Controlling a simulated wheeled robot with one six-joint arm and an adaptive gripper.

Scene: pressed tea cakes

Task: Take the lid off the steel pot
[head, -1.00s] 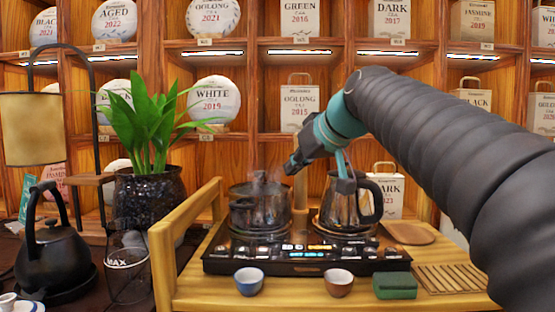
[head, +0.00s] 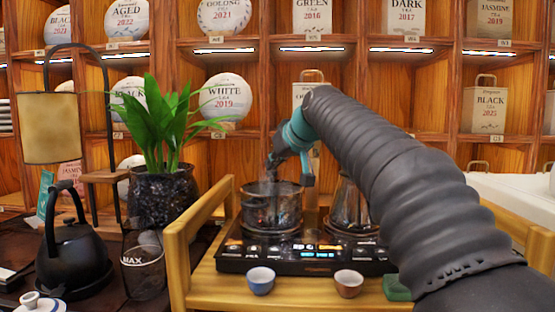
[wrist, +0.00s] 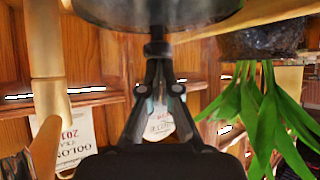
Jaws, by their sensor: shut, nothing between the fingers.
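The steel pot (head: 270,212) stands on the left plate of the black double cooker, with faint steam above it. My gripper (head: 271,170) points down close above the pot. In the wrist view, which is upside down, a dark round surface, seemingly the lid (wrist: 150,14), fills the top edge with a small knob (wrist: 157,33) toward me. My gripper's fingertips (wrist: 157,52) are together at the knob, shut with nothing between them. Whether they touch the knob cannot be told. The lid's rim on the pot is hard to make out in the head view.
A steel kettle (head: 350,203) stands right of the pot, partly behind my arm. The black cooker (head: 300,258) sits on a wooden tray table (head: 215,289). A potted plant (head: 160,190) is at left.

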